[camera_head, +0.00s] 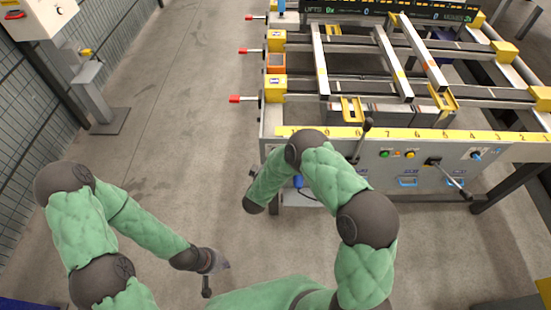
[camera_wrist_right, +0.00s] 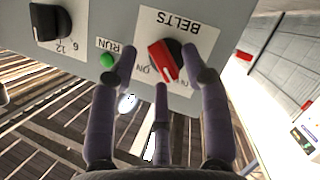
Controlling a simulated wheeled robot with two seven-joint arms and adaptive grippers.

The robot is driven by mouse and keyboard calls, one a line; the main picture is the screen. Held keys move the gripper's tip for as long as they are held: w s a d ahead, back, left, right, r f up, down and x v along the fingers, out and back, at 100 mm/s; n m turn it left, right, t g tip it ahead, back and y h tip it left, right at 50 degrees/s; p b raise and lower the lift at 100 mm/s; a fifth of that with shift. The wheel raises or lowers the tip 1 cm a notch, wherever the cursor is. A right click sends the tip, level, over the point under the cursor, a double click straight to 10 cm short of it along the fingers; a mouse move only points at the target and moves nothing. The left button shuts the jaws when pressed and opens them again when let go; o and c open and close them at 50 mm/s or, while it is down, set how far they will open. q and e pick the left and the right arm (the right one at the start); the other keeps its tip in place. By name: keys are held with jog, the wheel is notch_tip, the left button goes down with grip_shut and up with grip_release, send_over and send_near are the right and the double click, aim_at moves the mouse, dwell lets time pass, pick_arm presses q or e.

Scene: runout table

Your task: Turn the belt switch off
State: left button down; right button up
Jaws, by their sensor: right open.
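The belt switch (camera_wrist_right: 163,62) is a red knob on a grey panel, under an upside-down white BELTS label. Its white mark points down in the right wrist view, with "ON" lettering to its left; the lettering to its right is partly hidden by a finger. My right gripper (camera_wrist_right: 166,74) is open, with its fingertips around the knob's near side; I cannot tell whether they touch it. In the head view the right hand is hidden. My left gripper (camera_head: 212,270) hangs low over bare floor, away from the table; its jaw state is unclear.
A green RUN light (camera_wrist_right: 107,60) and a black dial (camera_wrist_right: 50,22) sit beside the switch. The runout table (camera_head: 400,134) has a long lever (camera_head: 450,178) on its front. A white cabinet (camera_head: 38,16) and a grey post (camera_head: 95,95) stand at left. Floor between is clear.

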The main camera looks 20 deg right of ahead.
jog(key=v, duration=1.1)
jog(key=shift+s, duration=0.2)
jog(key=shift+a+f, duration=0.1)
